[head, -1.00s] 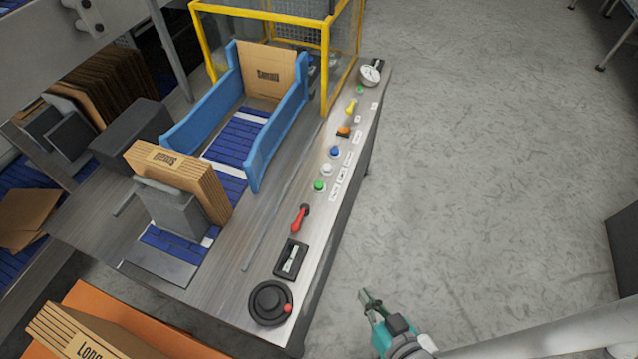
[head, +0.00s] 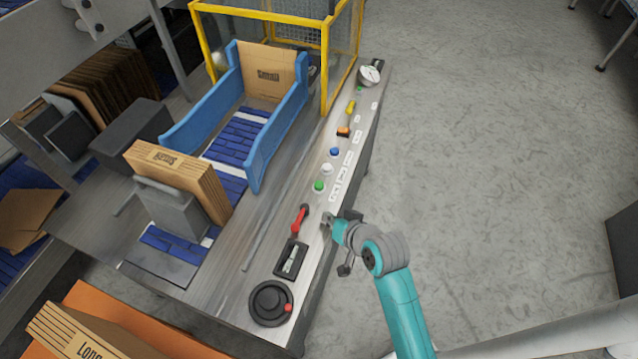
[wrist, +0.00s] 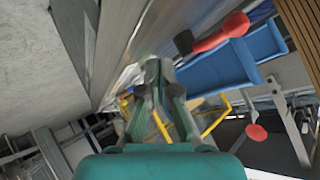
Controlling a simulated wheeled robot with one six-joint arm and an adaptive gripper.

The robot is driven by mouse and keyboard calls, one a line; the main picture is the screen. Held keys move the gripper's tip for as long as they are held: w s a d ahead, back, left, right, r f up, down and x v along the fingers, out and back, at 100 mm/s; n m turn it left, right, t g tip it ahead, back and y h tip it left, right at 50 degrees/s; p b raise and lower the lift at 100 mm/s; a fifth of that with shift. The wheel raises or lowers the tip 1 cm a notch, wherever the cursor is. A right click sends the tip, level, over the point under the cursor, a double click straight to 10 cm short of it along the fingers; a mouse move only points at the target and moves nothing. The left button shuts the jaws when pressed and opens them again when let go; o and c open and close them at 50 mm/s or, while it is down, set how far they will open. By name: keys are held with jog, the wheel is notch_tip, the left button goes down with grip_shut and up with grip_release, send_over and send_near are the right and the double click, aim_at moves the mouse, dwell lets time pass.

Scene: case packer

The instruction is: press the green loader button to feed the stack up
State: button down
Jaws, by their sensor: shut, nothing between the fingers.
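The green button (head: 319,186) sits on the control strip along the machine's right edge in the head view. The stack of flat cardboard cases (head: 188,180) stands upright on the blue belt, against a grey pusher block (head: 172,210). My gripper (head: 327,218) is at the strip's outer edge, nearer the camera than the green button and apart from it in the picture. In the wrist view my gripper's fingers (wrist: 158,68) are together with nothing between them. I cannot make out the green button in the wrist view.
A red lever (head: 300,219) lies just left of my gripper and also shows in the wrist view (wrist: 222,33). A black rocker switch (head: 291,259) and a handwheel (head: 270,302) are nearer. White (head: 327,169) and blue (head: 335,152) buttons are beyond. Open floor (head: 480,170) lies right.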

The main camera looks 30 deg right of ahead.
jog(key=y, duration=0.1)
send_near(321, 185)
jog(key=shift+g, duration=0.4)
jog(key=w+a, duration=0.1)
jog(key=w+a+r, duration=0.1)
jog(key=w+a, duration=0.1)
jog(key=shift+w+a+r, duration=0.1)
jog(key=shift+a, duration=0.1)
jog(key=w+d+r+g, duration=0.1)
jog(key=w+r, duration=0.3)
jog(key=r, duration=0.1)
jog(key=shift+w+d+r+y, duration=0.35)
jog(key=shift+y, duration=0.05)
jog(key=shift+f, duration=4.45)
jog(key=shift+f, duration=0.1)
jog(key=shift+f, duration=0.3)
